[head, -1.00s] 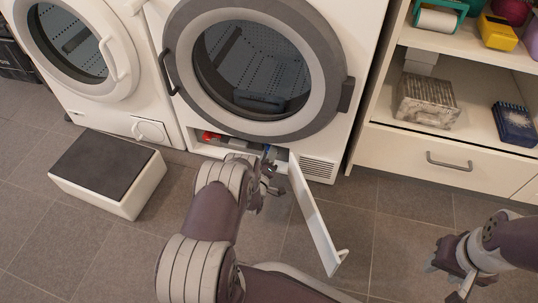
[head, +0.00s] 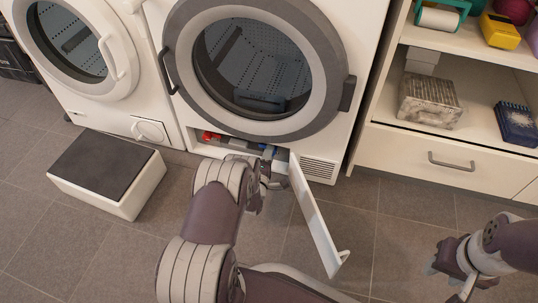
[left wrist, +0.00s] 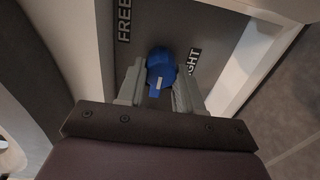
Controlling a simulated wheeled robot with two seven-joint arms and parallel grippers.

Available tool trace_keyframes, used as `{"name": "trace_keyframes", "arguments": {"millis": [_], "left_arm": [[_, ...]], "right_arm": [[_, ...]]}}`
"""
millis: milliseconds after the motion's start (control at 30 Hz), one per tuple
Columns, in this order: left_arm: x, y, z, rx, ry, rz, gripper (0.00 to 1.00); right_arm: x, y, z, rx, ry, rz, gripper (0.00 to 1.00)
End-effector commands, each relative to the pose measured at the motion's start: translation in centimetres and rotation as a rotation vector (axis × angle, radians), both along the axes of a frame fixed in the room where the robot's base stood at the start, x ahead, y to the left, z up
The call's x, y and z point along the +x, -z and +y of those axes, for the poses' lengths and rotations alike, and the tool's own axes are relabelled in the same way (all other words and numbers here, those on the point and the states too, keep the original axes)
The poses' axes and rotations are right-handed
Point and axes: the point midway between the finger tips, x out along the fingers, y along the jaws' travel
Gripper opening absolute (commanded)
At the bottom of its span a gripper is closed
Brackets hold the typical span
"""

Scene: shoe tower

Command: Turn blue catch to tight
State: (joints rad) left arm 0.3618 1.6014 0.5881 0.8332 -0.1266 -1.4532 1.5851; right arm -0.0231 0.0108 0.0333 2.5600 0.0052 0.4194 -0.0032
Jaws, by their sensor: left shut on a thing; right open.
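The blue catch (left wrist: 160,66) sits on a grey panel between the labels FREE (left wrist: 124,20) and TIGHT (left wrist: 193,61), the latter partly covered. A pale mark on the catch faces the gripper side of the picture. My left gripper (left wrist: 158,92) is shut on the catch, one finger on each side. In the head view, my left gripper (head: 267,162) reaches into the low opening of the middle machine, and only bits of blue show there. My right gripper (head: 453,274) is open and empty over the floor at the lower right.
The opening's white flap door (head: 314,215) stands open just right of my left gripper. A red part (head: 209,136) shows at the opening's left. A white step with a dark top (head: 105,170) stands at left. A shelf unit (head: 440,155) is at right. The floor between is clear.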

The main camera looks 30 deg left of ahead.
Motion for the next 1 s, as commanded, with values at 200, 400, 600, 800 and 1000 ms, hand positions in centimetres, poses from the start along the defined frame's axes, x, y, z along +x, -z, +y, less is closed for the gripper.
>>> {"name": "trace_keyframes", "arguments": {"millis": [200,400,600,800,1000], "left_arm": [[0.0,0.1,-0.1,-0.017,0.001,-0.002,0.05],[0.0,0.1,-0.1,-0.017,0.001,-0.002,0.05],[0.0,0.1,-0.1,-0.017,0.001,-0.002,0.61],[0.0,0.0,0.0,-0.016,0.001,-0.003,0.61],[-1.5,-0.4,-0.4,-0.016,0.000,0.000,0.61]], "right_arm": [[0.0,0.0,0.0,0.000,0.000,0.000,0.43],[0.0,0.0,0.0,0.000,0.000,0.000,0.43],[0.0,0.0,0.0,0.000,0.000,0.000,0.43],[0.0,0.0,0.0,0.000,0.000,0.000,0.43],[0.0,-1.4,0.0,0.000,0.000,0.000,0.43]]}}
